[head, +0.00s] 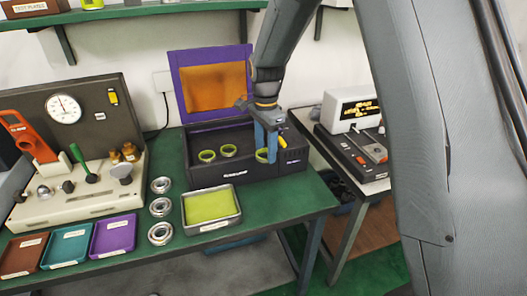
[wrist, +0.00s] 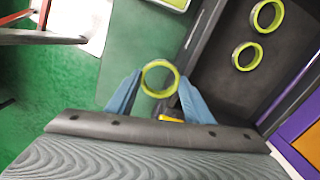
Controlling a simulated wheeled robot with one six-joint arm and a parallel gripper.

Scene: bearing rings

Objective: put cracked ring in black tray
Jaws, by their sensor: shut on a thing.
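My gripper (head: 265,152) has its blue fingers shut on a yellow-green ring (head: 260,156) at the right end of the black box. In the wrist view the ring (wrist: 145,78) sits between the two fingertips. How far it is above the box or table is hard to tell. Two similar rings (head: 207,161) (head: 228,156) lie in the black box (head: 215,172), and the wrist view shows them too (wrist: 254,17) (wrist: 236,56). No crack is discernible on any ring. No separate tray that is clearly black shows.
The box's purple lid (head: 176,80) stands open behind. Three silver bearings (head: 160,208) and a metal tray with a yellow-green floor (head: 210,208) are in front. Brown (head: 22,256), teal (head: 66,246) and purple (head: 113,235) trays lie front left. A white-topped device (head: 350,112) stands right.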

